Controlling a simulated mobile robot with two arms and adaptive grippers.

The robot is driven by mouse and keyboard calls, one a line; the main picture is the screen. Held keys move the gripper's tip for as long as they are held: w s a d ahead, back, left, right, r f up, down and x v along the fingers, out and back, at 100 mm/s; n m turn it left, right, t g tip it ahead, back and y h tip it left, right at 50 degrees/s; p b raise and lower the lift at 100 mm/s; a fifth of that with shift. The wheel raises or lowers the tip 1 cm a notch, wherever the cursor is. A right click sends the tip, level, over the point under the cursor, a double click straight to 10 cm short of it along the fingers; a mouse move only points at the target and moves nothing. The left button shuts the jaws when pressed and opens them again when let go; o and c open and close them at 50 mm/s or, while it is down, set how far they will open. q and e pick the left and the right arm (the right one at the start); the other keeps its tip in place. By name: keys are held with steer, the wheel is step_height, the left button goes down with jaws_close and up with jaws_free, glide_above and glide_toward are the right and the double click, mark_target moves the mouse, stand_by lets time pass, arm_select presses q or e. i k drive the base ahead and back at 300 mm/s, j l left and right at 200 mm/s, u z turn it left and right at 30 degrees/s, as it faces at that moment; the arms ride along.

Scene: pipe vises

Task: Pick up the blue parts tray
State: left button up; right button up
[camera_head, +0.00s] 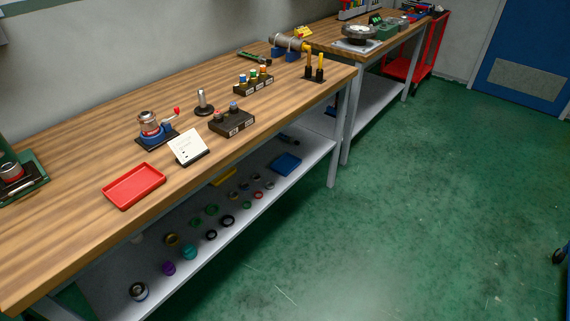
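A blue tray (286,164) lies on the lower grey shelf of the long workbench, toward the shelf's right part. It looks flat, and from here I cannot tell whether anything is in it. A dark item lies just behind it, close to the bench's underside. Neither of my grippers is in view.
The wooden benchtop (60,190) overhangs the lower shelf (318,150). A red tray (134,186) and a small vise (155,128) stand on top. Several coloured rings lie left of the blue tray. A bench leg (334,155) stands to its right. The green floor (400,220) in front is clear.

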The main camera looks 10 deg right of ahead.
mark_target(286, 164)
steer(key=i+l+u, duration=0.1)
steer(key=i+l, duration=0.25)
steer(key=i+l+u, duration=0.15)
steer(key=i+l, duration=0.2)
steer(key=i+l+u, duration=0.1)
steer(key=i+l, duration=0.2)
steer(key=l, duration=0.15)
steer(key=i+l+u, duration=0.15)
steer(key=i+l, duration=0.15)
steer(key=l, duration=0.15)
